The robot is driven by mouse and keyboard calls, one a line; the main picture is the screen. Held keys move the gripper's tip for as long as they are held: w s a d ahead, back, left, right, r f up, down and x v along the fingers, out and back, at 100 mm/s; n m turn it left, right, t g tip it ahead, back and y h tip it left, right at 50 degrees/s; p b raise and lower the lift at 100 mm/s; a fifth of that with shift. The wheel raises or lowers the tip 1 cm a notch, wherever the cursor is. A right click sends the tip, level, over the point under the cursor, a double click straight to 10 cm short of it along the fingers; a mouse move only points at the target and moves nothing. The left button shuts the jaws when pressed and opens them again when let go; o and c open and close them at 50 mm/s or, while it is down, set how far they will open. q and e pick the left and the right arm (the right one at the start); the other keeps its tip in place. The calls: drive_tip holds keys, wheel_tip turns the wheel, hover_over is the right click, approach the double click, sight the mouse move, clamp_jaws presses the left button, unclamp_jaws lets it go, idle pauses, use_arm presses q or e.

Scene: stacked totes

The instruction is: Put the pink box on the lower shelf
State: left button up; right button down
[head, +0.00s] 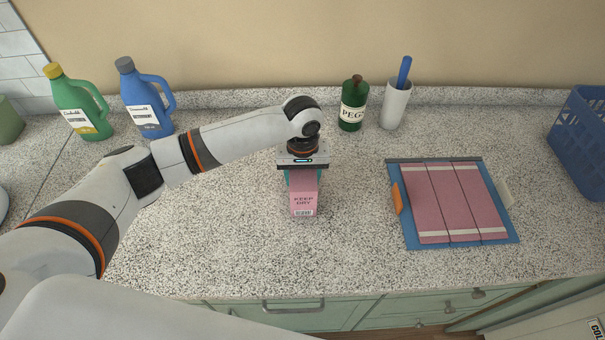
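The pink box (303,202), marked "KEEP DRY", is at the middle of the speckled counter. My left gripper (302,178) is right over it, pointing down, with its palm covering the box's far upper part. Teal edges show at both sides of the box just under the palm; the fingers are mostly hidden, so I cannot tell whether they are closed on it. I cannot tell whether the box rests on the counter or is slightly raised. My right gripper is not in view. No lower shelf can be made out.
A blue board with pink panels (455,205) lies at right, near a blue basket (583,140). Green (78,103) and blue (147,98) jugs, a dark green bottle (353,104) and a white cup (395,106) stand along the back. Counter (230,245) in front is clear.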

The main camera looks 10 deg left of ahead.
use_arm(q)
drive_tip(key=o, duration=1.1)
drive_tip(key=shift+f, duration=0.1)
